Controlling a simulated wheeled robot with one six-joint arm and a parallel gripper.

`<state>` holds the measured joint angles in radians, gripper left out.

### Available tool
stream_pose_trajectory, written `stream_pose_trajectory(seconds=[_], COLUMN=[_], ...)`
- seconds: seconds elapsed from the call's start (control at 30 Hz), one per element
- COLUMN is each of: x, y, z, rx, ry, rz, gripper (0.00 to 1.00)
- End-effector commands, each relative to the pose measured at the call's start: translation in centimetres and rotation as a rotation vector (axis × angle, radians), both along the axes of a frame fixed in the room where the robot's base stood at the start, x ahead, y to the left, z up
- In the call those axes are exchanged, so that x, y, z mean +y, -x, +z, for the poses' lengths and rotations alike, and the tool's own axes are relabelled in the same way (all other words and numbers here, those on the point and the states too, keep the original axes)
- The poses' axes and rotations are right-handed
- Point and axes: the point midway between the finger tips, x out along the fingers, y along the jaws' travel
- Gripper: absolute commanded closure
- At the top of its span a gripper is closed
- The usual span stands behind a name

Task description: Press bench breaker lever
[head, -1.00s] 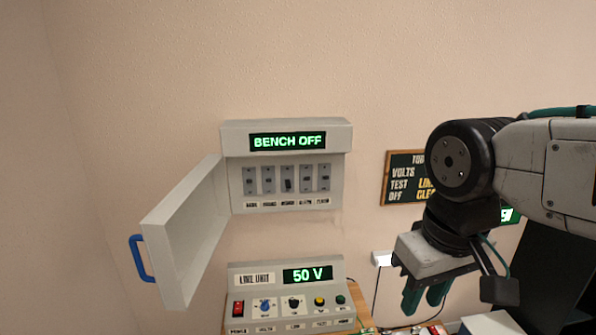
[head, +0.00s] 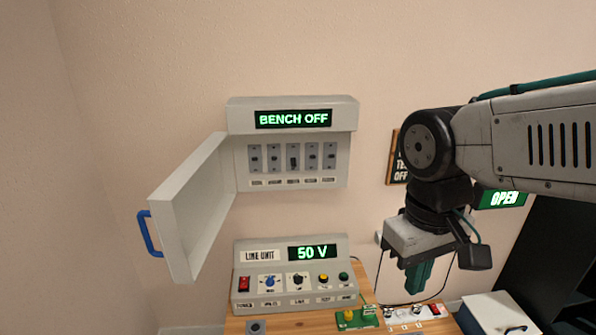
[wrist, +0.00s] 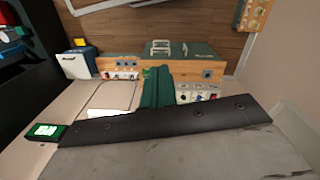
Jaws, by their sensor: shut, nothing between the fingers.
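The grey breaker box (head: 292,183) is on the wall in the head view, with its door (head: 190,215) swung open to the left and a blue handle (head: 148,233) on it. Its display (head: 292,119) reads BENCH OFF. Several breaker levers stand in a row inside; the middle lever (head: 293,162) is darker and sits low. The small labels under them are too blurred to read. My gripper (head: 414,289) hangs pointing down, right of the box and lower than it, apart from it. Its green fingers are together and empty; they also show in the wrist view (wrist: 155,88).
Below the box, the line unit (head: 296,277) reads 50 V on the wooden bench (head: 290,322). A green board (head: 357,318) and a white box (head: 497,312) are to the right. An OPEN sign (head: 503,198) is behind my arm. The wall before the levers is clear.

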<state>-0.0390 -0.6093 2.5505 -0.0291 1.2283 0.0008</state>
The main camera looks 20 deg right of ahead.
Motion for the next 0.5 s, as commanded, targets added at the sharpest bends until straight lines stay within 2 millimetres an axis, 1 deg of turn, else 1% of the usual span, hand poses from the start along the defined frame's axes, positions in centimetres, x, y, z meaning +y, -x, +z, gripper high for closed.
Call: stream_pose_trajectory(seconds=[0.03,0.1,0.27,0.37,0.47,0.5], x=[-0.4,-1.6,-4.7,-6.9,-8.9,-9.6], y=[-0.5,-1.3,-3.5,-5.3,-7.7,-8.8], z=[-0.8,-1.7,-3.3,-4.0,-4.4,-4.6], rx=[0.049,0.107,0.231,0.303,0.370,0.396], ry=[0.037,0.107,0.303,0.440,0.584,0.644], rz=[0.027,0.071,0.210,0.318,0.440,0.494], gripper=[1.00,1.00,1.00,1.00,1.00,1.00])
